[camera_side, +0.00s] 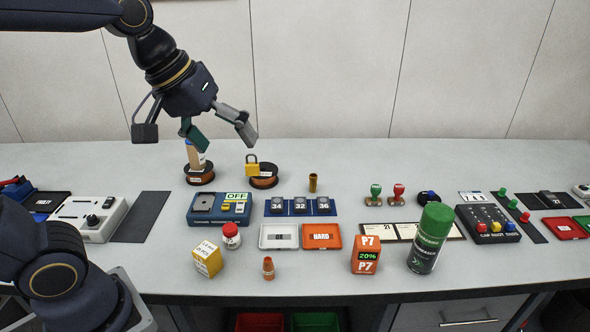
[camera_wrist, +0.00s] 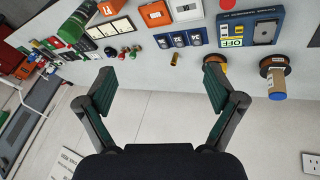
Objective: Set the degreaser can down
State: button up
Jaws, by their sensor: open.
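The degreaser can (camera_side: 430,240), taken as the green and dark spray can, stands upright on the bench at the front right in the side view, apart from my gripper. In the wrist view the can (camera_wrist: 78,25) shows at the upper left. My gripper (camera_side: 221,132) is open and empty, raised over the back left of the bench, near the copper-coloured spools. In the wrist view its two fingers (camera_wrist: 160,84) are spread wide with nothing between them.
A spool with a blue-topped bottle (camera_side: 195,156) and a spool with a yellow padlock (camera_side: 252,166) lie below my gripper. An orange P7 box (camera_side: 367,254) stands left of the can. Trays and a switch panel (camera_side: 486,223) crowd the bench; its back right strip is clear.

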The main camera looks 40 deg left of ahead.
jog(key=s+a+f+m+y, duration=0.1)
jog(key=s+a+f+m, duration=0.2)
jog(key=s, duration=0.5)
jog(key=shift+f+m, duration=0.8)
jog(key=shift+m, duration=0.3)
